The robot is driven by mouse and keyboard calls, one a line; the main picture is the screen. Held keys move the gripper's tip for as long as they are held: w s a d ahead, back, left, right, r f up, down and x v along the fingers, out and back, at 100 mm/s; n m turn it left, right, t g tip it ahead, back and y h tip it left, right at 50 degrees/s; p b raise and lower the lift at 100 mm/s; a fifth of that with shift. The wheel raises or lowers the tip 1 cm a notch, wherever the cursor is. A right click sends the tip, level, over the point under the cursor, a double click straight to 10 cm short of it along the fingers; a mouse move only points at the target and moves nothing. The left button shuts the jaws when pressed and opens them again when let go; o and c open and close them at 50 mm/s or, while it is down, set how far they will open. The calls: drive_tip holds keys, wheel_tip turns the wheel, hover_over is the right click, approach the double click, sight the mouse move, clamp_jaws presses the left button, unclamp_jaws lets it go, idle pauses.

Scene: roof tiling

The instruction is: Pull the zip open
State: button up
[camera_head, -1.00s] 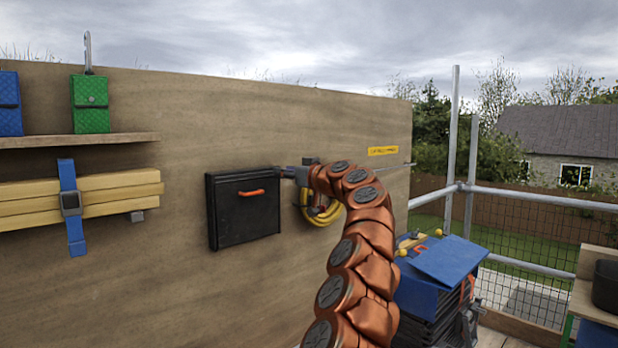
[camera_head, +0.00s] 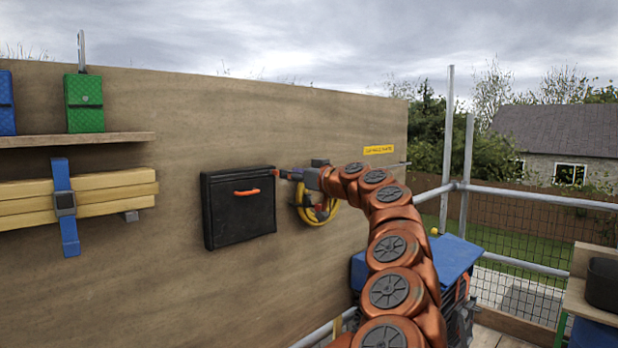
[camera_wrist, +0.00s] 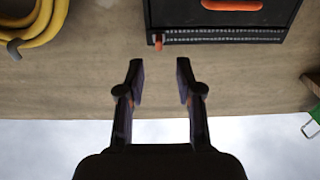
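A black case (camera_head: 236,222) with an orange handle hangs on the wooden wall. In the wrist view, which is upside down, the black case (camera_wrist: 215,21) shows a toothed zip (camera_wrist: 225,36) along one edge. A small orange zip pull (camera_wrist: 158,41) sits at the end of that zip. My gripper (camera_wrist: 160,72) is open and empty, its two fingers spread on either side of the pull's line but short of it. In the head view my gripper (camera_head: 287,174) is at the case's upper right corner; its fingers are small there.
A coiled yellow hose (camera_head: 318,214) hangs on the wall just right of the case, partly behind my arm. Strapped timber (camera_head: 105,192) and a shelf with a green pouch (camera_head: 84,104) are to the left. A blue-topped box (camera_head: 450,255) stands below my arm.

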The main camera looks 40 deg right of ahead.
drive_tip(key=shift+s+d, duration=0.15)
drive_tip(key=shift+s, duration=1.3)
drive_tip(key=shift+s+d, duration=0.1)
drive_tip(key=shift+s, duration=1.35)
drive_tip(key=s+a+r+n+g+y+p, duration=0.2)
drive_tip(key=a+n+g+y, duration=0.3)
drive_tip(key=a, duration=2)
drive_tip(key=s+a+f+g+p, duration=0.1)
drive_tip(key=s+a+f+g, duration=0.1)
drive_tip(key=s+a+f, duration=0.4)
drive_tip(key=s+a+f+g, duration=0.2)
drive_tip(key=a+f+g, duration=0.1)
drive_tip(key=a, duration=0.5)
drive_tip(key=s+a+f+m+g+h+p, duration=0.15)
drive_tip(key=s+a+f+g, duration=0.25)
drive_tip(key=s+f, duration=0.85)
drive_tip(key=s+d+f+m+g+h+p, duration=0.1)
drive_tip(key=s+d+f+m+g+h, duration=0.1)
drive_tip(key=s+f, duration=0.4)
drive_tip(key=s+d+f+m+g+h+p, duration=0.1)
drive_tip(key=s+d+f+m+g+h, duration=0.1)
drive_tip(key=s+f, duration=0.5)
drive_tip(key=s+d+g, duration=0.1)
drive_tip(key=s+d, duration=0.1)
drive_tip(key=s, duration=0.3)
drive_tip(key=shift+s+d+f+g+h, duration=0.25)
drive_tip(key=shift+d+f+g+h, duration=0.05)
drive_tip(key=shift+g+h, duration=0.1)
